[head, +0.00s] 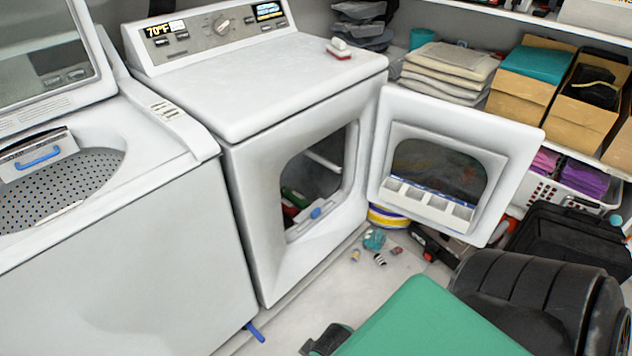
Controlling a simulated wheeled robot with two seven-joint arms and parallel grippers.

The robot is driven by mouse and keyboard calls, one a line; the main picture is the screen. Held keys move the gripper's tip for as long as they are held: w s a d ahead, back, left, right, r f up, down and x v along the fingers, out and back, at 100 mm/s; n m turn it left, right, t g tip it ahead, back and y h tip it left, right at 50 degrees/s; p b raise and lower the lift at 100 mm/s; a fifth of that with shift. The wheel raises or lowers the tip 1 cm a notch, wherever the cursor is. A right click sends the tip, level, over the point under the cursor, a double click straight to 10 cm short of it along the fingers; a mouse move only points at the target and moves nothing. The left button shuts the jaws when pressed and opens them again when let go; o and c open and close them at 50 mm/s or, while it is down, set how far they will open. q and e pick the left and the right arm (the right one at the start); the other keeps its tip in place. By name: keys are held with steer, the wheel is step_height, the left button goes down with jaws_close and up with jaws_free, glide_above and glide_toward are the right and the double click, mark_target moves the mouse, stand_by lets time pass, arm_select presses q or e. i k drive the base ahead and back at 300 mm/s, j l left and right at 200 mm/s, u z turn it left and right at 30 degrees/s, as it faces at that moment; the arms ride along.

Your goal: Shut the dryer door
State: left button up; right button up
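The white dryer (290,90) stands in the middle of the head view, with its control panel at the back. Its door (515,150) is wide open, swung out to the right from the right side of the opening (315,180). The inner face of the door shows, with a dark recessed window and a pale ledge with small compartments. Some red and green items sit inside the dark drum opening, partly hidden. Neither of my grippers is in view, so nothing of mine is seen touching the door.
A top-loading washer (130,230) with its lid up stands left of the dryer. Shelves with folded towels (450,70) and boxes are behind the door. Small items (375,240) lie on the floor below it. A green surface (430,320) and black object (530,280) fill the lower right.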

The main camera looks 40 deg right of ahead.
mark_target(480, 159)
steer(key=k+l+z, duration=0.1)
steer(key=l, duration=0.4)
steer(key=k+l+z, duration=0.1)
steer(key=l, duration=0.4)
steer(key=k+l+z, duration=0.15)
steer(key=l, duration=0.4)
steer(key=k+l+z, duration=0.1)
steer(key=l, duration=0.45)
